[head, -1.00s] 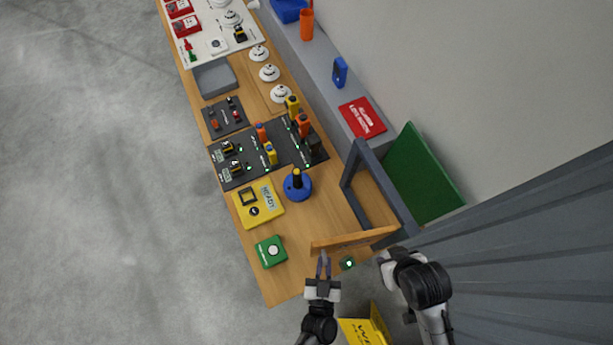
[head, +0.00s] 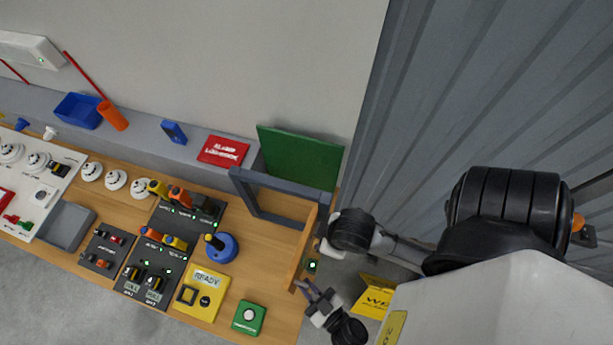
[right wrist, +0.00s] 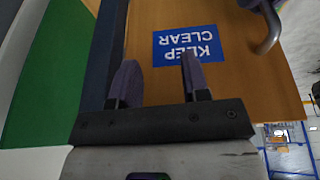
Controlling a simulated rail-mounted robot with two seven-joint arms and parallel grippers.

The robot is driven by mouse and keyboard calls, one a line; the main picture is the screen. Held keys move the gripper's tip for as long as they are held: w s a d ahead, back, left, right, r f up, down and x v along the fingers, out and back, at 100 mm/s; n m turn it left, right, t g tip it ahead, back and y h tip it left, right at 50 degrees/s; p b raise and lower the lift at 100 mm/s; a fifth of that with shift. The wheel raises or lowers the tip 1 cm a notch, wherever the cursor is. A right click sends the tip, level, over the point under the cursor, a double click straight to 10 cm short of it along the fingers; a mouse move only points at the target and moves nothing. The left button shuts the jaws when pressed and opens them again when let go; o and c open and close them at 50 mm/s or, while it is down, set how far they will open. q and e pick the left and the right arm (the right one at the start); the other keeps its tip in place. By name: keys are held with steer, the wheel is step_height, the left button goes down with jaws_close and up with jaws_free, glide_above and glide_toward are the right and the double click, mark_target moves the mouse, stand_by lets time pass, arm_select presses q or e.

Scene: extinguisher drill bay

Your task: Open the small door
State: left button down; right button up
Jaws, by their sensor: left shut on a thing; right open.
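The small door (head: 308,245) is a wood-coloured panel swung out from a dark grey frame (head: 282,186) at the bench's right end. It stands well open, roughly square to the frame. In the right wrist view its face bears a blue "KEEP CLEAR" label (right wrist: 188,44) and a grey bar handle (right wrist: 268,28). My left gripper (head: 305,288) is at the door's free edge, shut on the handle; the grip itself is mostly hidden. My right gripper (head: 328,235) is beside the door's face near the frame, open; its two fingers (right wrist: 157,75) show empty.
A green panel (head: 300,160) stands behind the frame. A yellow sign (head: 374,298) and corrugated wall (head: 430,130) lie right.

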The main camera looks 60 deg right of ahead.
arm_select(q)
steer(key=c, duration=1.2)
jaws_free()
steer(key=shift+d, duration=0.2)
steer(key=shift+s+a, duration=0.1)
steer(key=shift+a, duration=0.05)
steer(key=b+v, duration=0.3)
steer(key=v, duration=1)
steer(key=shift+s, duration=0.3)
